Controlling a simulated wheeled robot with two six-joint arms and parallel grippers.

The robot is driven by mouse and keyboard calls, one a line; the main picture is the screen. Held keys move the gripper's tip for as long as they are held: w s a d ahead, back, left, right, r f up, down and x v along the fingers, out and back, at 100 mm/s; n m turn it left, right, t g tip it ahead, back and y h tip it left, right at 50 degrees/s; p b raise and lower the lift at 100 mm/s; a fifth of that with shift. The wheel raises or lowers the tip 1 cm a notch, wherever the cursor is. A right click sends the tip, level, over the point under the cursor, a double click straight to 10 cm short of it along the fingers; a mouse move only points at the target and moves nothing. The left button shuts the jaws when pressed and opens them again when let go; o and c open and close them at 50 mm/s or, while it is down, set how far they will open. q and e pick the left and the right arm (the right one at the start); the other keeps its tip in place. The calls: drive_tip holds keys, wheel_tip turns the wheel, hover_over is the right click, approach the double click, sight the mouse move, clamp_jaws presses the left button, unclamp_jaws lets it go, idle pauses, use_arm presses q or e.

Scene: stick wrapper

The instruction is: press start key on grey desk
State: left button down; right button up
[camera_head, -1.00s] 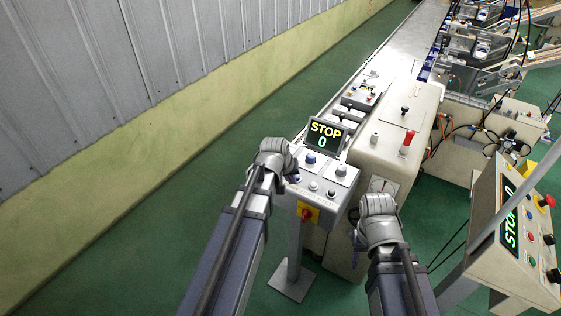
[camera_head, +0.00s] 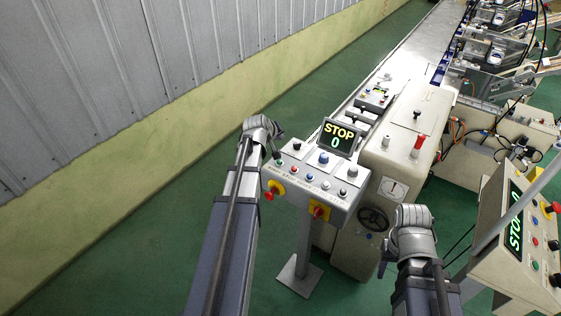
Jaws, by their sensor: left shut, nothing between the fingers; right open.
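The grey desk (camera_head: 338,203) is a tilted control panel on a post. Its small screen (camera_head: 338,137) reads STOP 0. A green key (camera_head: 279,162) sits at its left end, beside a red key (camera_head: 293,168) and a blue key (camera_head: 309,176); the labels are too small to read. My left gripper (camera_head: 276,153) is shut and empty, with its tip just above or at the green key; I cannot tell if they touch. My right gripper (camera_head: 382,269) is open and empty, low and to the right of the desk, clear of it.
A red button (camera_head: 268,196) and a red-yellow switch (camera_head: 319,211) are on the desk's front. A beige machine cabinet (camera_head: 409,135) stands right behind it. A second console (camera_head: 501,262) with a STOP screen is at the lower right. Green floor is open on the left.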

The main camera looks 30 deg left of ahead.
sight(279, 164)
use_arm(q)
drive_tip(key=shift+f, duration=0.15)
wheel_tip(279, 164, down, 9)
drive_tip(key=b, duration=0.8)
drive_tip(key=shift+r+b, duration=0.2)
drive_tip(key=shift+b, duration=0.2)
idle(1.2)
drive_tip(key=shift+f+b, duration=0.4)
drive_tip(key=shift+f+b, duration=0.45)
idle(0.7)
drive_tip(key=shift+r, duration=0.1)
drive_tip(key=shift+r+p, duration=0.8)
drive_tip(key=shift+p, duration=0.1)
